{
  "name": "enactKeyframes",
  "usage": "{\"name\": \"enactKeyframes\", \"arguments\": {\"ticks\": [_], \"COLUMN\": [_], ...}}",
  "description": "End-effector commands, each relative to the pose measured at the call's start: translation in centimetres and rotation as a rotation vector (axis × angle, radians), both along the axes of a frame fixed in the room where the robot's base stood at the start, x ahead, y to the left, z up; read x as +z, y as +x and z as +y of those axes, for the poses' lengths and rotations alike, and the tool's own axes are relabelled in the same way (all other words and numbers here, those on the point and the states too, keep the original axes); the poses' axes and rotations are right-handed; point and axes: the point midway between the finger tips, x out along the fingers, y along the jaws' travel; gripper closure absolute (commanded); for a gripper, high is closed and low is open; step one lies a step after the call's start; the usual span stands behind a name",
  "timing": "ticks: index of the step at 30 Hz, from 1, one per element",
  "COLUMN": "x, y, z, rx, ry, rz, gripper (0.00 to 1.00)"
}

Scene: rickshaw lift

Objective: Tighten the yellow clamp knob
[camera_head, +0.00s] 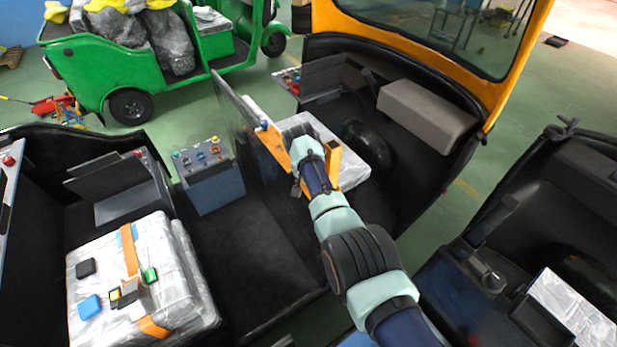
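My arm reaches from the lower right to the middle of the picture. My gripper (297,188) is at its far end, beside an upright dark panel (240,112) and the yellow-orange bracket parts on both sides of it, one on the left (273,146) and one on the right (333,163). My wrist covers most of the gripper, so its fingers and anything between them are hidden. I cannot pick out a clamp knob with certainty; a knob at these yellow parts may be hidden behind my wrist.
A plastic-wrapped seat (345,150) lies just behind my wrist. A grey control box (213,185) with coloured knobs stands left. A wrapped block (150,255) with an orange strap and small pads is at lower left. A yellow-framed windscreen (500,95) rises at upper right.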

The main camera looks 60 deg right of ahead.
Motion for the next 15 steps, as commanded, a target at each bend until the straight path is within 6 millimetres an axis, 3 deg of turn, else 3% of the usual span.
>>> {"name": "enactKeyframes", "arguments": {"ticks": [10, 15], "x": [-0.52, -0.52], "y": [0.04, 0.04], "z": [-0.21, -0.19], "rx": [0.0, 0.0], "ry": [0.0, 0.0], "rz": [0.0, 0.0], "gripper": [0.34, 0.61]}}
